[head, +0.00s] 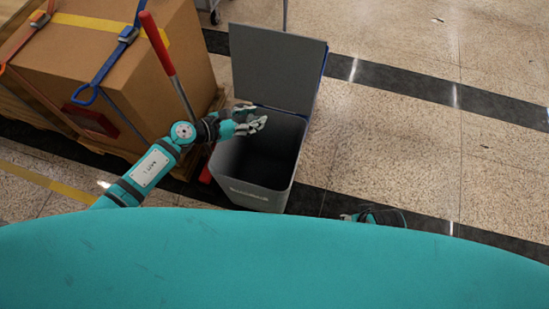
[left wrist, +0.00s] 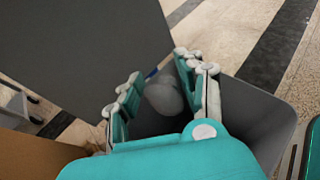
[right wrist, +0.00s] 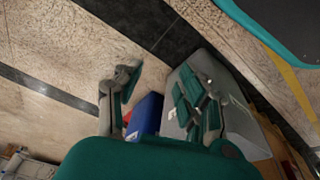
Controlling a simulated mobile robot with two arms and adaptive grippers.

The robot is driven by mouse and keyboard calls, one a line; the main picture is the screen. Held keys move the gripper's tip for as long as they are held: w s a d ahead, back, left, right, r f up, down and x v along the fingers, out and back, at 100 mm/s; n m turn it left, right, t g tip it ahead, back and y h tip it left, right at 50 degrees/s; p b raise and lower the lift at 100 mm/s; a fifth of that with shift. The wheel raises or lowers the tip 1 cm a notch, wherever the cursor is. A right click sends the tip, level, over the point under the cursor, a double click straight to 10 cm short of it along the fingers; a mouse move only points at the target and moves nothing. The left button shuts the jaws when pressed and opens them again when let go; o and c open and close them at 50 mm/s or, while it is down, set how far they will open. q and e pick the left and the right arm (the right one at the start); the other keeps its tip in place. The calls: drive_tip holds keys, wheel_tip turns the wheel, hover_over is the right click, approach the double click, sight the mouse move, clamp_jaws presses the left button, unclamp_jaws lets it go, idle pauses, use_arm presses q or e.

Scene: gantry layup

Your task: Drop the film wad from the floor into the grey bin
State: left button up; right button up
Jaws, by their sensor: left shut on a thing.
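The grey bin (head: 255,187) stands on the floor with its lid (head: 275,68) swung up at the back. My left gripper (head: 252,124) is over the bin's opening, towards its left side. In the left wrist view, my left gripper (left wrist: 158,92) is shut on the film wad (left wrist: 164,97), a pale grey, rounded lump between the fingers. The dark bin interior shows behind it. In the head view I cannot tell the wad from the fingers. In the right wrist view, my right gripper (right wrist: 158,92) is open and empty, with the grey bin (right wrist: 240,122) beyond its fingers.
A strapped cardboard box (head: 150,75) on a wooden pallet stands left of the bin. A red-handled tool (head: 157,45) leans beside it. The speckled floor (head: 400,150) to the right is clear, crossed by dark bands.

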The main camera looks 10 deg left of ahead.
use_arm(q)
drive_tip(key=shift+w+d, duration=0.3)
drive_tip(key=shift+d, duration=0.3)
drive_tip(key=shift+f+b, duration=0.2)
drive_tip(key=shift+b, duration=0.1)
wheel_tip(320, 180, down, 4)
drive_tip(key=b, duration=0.3)
drive_tip(key=shift+a+r, duration=0.1)
drive_tip(key=shift+r, duration=0.1)
drive_tip(key=shift+f+b, duration=0.9)
drive_tip(key=shift+b, duration=0.05)
use_arm(e)
wheel_tip(320, 180, up, 10)
drive_tip(key=t, duration=0.1)
drive_tip(key=shift+w+d, duration=0.15)
drive_tip(key=shift+d, duration=0.2)
drive_tip(key=shift+f, duration=0.1)
use_arm(q)
drive_tip(key=o, duration=0.8)
drive_tip(key=shift+o, duration=0.2)
